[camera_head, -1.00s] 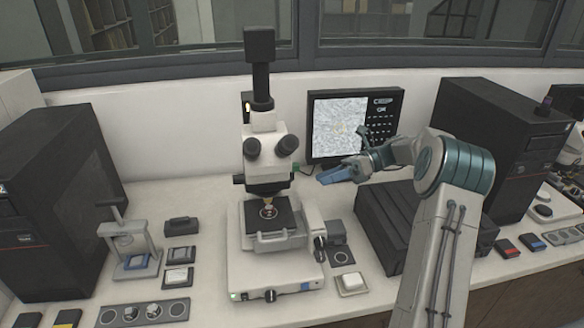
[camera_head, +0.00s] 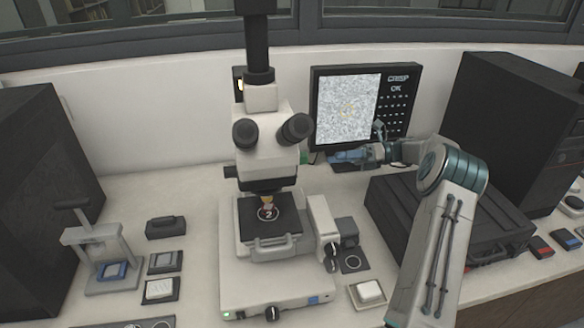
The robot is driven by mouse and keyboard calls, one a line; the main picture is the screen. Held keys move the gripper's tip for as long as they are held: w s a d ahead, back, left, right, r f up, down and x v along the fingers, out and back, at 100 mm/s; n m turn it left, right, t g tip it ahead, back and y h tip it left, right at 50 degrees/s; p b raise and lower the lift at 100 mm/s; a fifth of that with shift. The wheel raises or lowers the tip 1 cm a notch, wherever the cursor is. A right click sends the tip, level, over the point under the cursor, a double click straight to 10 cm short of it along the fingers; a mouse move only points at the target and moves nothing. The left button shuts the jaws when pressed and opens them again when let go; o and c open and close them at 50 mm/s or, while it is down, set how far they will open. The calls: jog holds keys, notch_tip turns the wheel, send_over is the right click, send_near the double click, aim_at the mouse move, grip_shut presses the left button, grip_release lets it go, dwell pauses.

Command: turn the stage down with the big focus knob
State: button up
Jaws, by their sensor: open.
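The white microscope (camera_head: 262,135) stands in the middle of the bench. Its black stage (camera_head: 243,222) holds a round mount (camera_head: 268,212) marked with a 2, under the objective. A focus knob (camera_head: 331,249) sits on the lower right side of the stand, dark with a light face. Another small knob (camera_head: 272,313) is on the base front. My gripper (camera_head: 340,156) is open and empty. It is in the air right of the microscope head, in front of the monitor, above and apart from the focus knob. Its fingers are partly hard to make out.
The monitor (camera_head: 360,105) shows a grainy picture and "OK". A black case (camera_head: 455,225) stands right of the microscope, beneath my arm. A small hand press (camera_head: 95,245) stands at left. A white block (camera_head: 369,291) lies in a tray near the microscope's right front.

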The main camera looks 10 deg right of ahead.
jog(key=a, duration=0.4)
jog(key=a+p, duration=0.1)
jog(key=a, duration=0.4)
jog(key=a+p, duration=0.1)
jog(key=a, duration=0.3)
jog(key=shift+w+a+f, duration=0.25)
jog(key=shift+w+f, duration=0.15)
jog(key=shift+c, duration=0.3)
jog(key=c, duration=0.9)
